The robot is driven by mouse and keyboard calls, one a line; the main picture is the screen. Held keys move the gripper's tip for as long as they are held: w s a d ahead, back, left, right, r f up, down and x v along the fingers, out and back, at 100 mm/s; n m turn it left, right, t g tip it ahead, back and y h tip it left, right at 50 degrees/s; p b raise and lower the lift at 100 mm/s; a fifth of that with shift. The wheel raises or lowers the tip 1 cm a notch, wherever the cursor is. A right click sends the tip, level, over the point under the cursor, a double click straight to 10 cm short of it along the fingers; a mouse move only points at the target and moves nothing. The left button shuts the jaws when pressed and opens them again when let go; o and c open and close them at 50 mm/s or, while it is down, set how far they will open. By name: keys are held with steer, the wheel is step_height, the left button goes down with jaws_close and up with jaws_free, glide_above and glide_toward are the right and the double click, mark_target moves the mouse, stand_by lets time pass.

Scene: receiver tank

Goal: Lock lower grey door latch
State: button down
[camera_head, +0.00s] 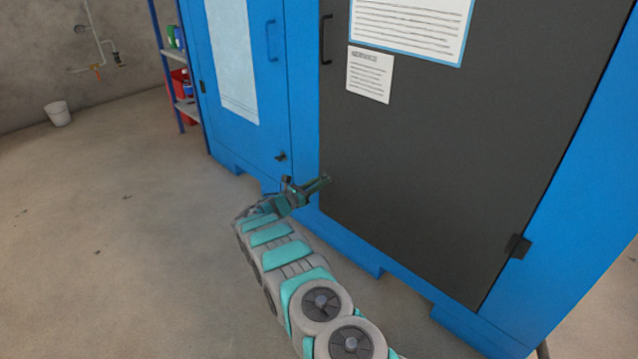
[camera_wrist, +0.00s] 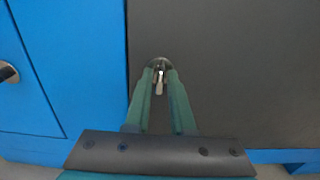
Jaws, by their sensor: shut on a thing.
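The dark grey door (camera_head: 430,150) is closed in the blue cabinet front, and it fills the right of the wrist view (camera_wrist: 240,70). Its lower latch (camera_wrist: 159,84) is a small metal handle on a round base near the door's left edge, with the handle pointing down. My gripper (camera_wrist: 161,72) is shut on the latch, one green finger on each side of the handle. In the head view my gripper (camera_head: 325,181) reaches the door's lower left edge, and the latch is hidden there by the fingers.
A blue door (camera_head: 235,80) with its own dark latch (camera_head: 281,157) stands to the left; that latch also shows in the wrist view (camera_wrist: 8,73). The grey door has a handle (camera_head: 326,40) higher up and a hinge (camera_head: 517,246) at right. The floor (camera_head: 110,230) at left is clear.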

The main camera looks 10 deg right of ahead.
steer(key=shift+m, duration=0.3)
steer(key=m+b, duration=0.4)
steer(key=m, duration=0.4)
steer(key=m+b, duration=0.4)
steer(key=m, duration=0.5)
steer(key=shift+s+d+f, duration=0.1)
steer(key=shift+s+f, duration=0.05)
steer(key=shift+f, duration=0.05)
steer(key=shift+m, duration=0.3)
stand_by(0.4)
steer(key=c, duration=0.9)
jaws_free()
steer(key=shift+c, duration=0.2)
